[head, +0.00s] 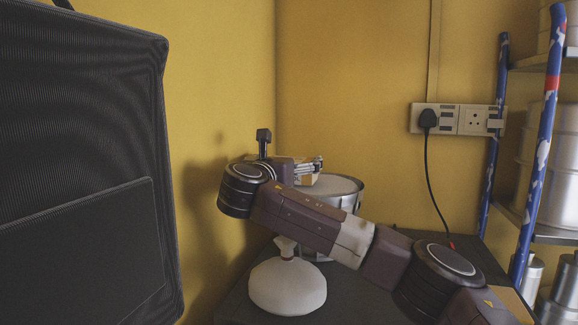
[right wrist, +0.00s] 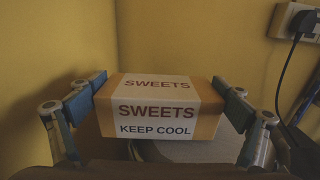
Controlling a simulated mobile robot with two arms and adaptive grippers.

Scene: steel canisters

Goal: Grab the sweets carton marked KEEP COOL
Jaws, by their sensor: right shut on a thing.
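The sweets carton (right wrist: 160,107) is an orange-brown box with a white band reading SWEETS and KEEP COOL. It sits between the pads of my right gripper (right wrist: 160,90) in the right wrist view, with a pad against each end. In the head view my right gripper (head: 312,168) is at the back, by a steel canister (head: 345,192), and only a small piece of the carton (head: 305,180) shows. My arm hides much of the canister. I cannot tell whether the carton touches the canister top. My left gripper is not in view.
A white rounded object (head: 287,288) with a knob stands on the dark surface (head: 235,305) in front. A wall socket with a black plug (head: 428,118) and hanging cable is behind. A blue-posted shelf (head: 540,150) with steel canisters is at right. A large dark padded panel (head: 80,150) fills the left.

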